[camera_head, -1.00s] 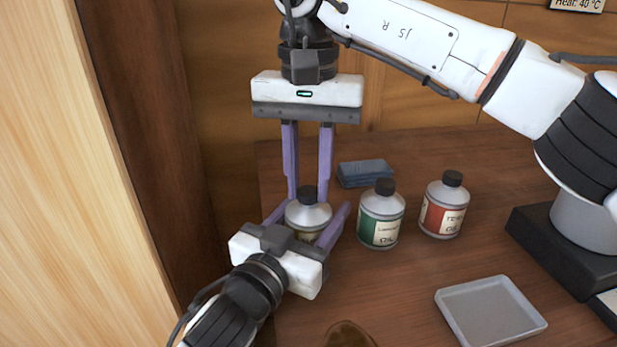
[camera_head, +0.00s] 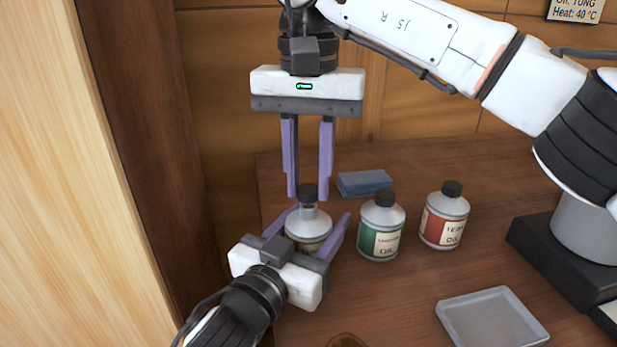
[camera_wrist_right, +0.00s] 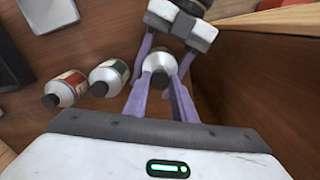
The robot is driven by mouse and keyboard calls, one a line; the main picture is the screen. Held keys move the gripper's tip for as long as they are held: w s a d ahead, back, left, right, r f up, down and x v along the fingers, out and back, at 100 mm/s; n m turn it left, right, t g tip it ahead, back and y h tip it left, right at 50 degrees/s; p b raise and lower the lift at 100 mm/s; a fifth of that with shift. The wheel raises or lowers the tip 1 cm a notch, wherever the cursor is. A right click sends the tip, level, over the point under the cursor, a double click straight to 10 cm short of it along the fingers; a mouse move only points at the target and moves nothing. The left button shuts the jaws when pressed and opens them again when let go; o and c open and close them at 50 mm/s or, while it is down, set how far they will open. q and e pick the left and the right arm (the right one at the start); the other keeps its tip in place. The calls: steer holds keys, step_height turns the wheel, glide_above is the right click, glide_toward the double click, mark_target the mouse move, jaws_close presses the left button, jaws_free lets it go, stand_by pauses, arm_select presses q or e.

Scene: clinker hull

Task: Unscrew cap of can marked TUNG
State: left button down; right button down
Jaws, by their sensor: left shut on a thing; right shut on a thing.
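The held can (camera_head: 309,222) is silver with a black cap (camera_head: 308,192). It stands upright at the table's left, and its lettering is too hidden and small to read. My left gripper (camera_head: 320,228) is shut around its body from the near side. My right gripper (camera_head: 309,196) points down from above and is shut on the cap, a finger on each side. In the right wrist view the cap (camera_wrist_right: 159,79) shows between the purple fingers. A green-labelled can (camera_head: 381,226) and a red-labelled can (camera_head: 444,216) stand to the right, capped.
A blue folded cloth (camera_head: 364,183) lies behind the cans. A shallow grey tray (camera_head: 492,318) is at front right. A sign (camera_head: 576,10) at top right reads TUNG, Heat: 40 °C. A brown rounded object (camera_head: 347,341) is at the bottom edge. A wooden panel borders the left.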

mark_target(308, 188)
steer(key=shift+r, duration=2)
arm_select(q)
steer(key=c, duration=0.6)
jaws_free()
